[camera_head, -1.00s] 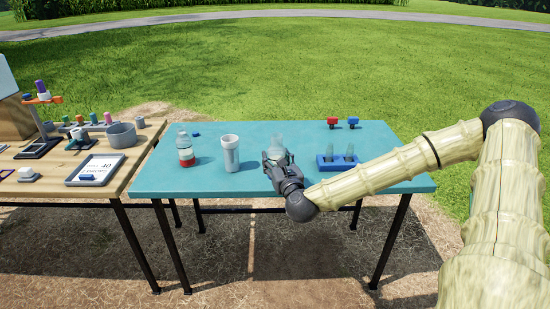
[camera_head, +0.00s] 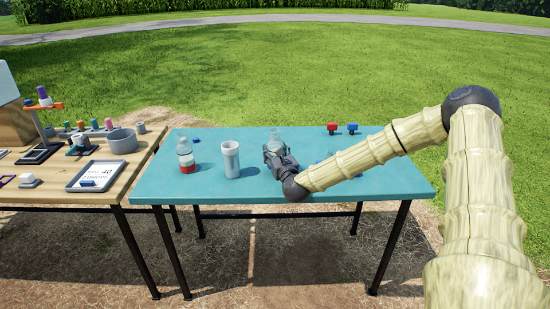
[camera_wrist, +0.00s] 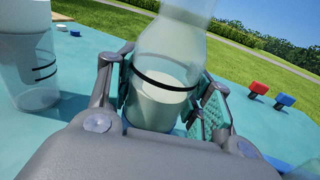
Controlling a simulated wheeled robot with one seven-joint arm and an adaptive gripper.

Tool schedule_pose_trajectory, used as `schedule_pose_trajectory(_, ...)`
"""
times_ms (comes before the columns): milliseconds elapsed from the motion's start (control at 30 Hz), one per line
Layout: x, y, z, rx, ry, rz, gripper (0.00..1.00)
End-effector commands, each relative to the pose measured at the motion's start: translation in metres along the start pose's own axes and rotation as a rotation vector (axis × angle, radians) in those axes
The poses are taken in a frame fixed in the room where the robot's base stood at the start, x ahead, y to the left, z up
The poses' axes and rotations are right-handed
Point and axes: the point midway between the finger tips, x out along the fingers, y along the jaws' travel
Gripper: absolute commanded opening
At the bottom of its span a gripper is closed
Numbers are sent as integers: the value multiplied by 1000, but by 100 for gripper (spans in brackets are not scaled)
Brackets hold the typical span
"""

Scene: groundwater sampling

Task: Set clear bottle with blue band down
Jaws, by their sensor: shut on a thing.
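The clear bottle (camera_head: 275,134) stands upright over the middle of the blue-green table (camera_head: 203,188), partly hidden by my gripper (camera_head: 275,154) in the head view. In the wrist view the clear bottle (camera_wrist: 172,60) holds pale liquid, has a dark ring around it and shows some blue at its base. My gripper (camera_wrist: 168,92) is shut on it, one finger on each side. The bottle looks slightly tilted there. I cannot tell whether its base touches the table.
A white-topped clear container (camera_head: 231,160) stands close left, with a red-banded bottle (camera_head: 186,157) beyond it. Red (camera_head: 332,127) and blue (camera_head: 352,127) small pieces are at the back right. My arm mostly hides the blue vial rack. A wooden table (camera_head: 40,188) adjoins on the left.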

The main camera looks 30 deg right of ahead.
Motion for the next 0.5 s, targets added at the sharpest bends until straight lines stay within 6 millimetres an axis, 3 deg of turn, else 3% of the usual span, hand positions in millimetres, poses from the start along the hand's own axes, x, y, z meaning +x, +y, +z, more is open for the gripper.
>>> schedule_pose_trajectory(200, 0, 0, -21, -1, -1, 0, 21)
schedule_pose_trajectory(500, 0, 0, -23, 0, -1, 0, 21)
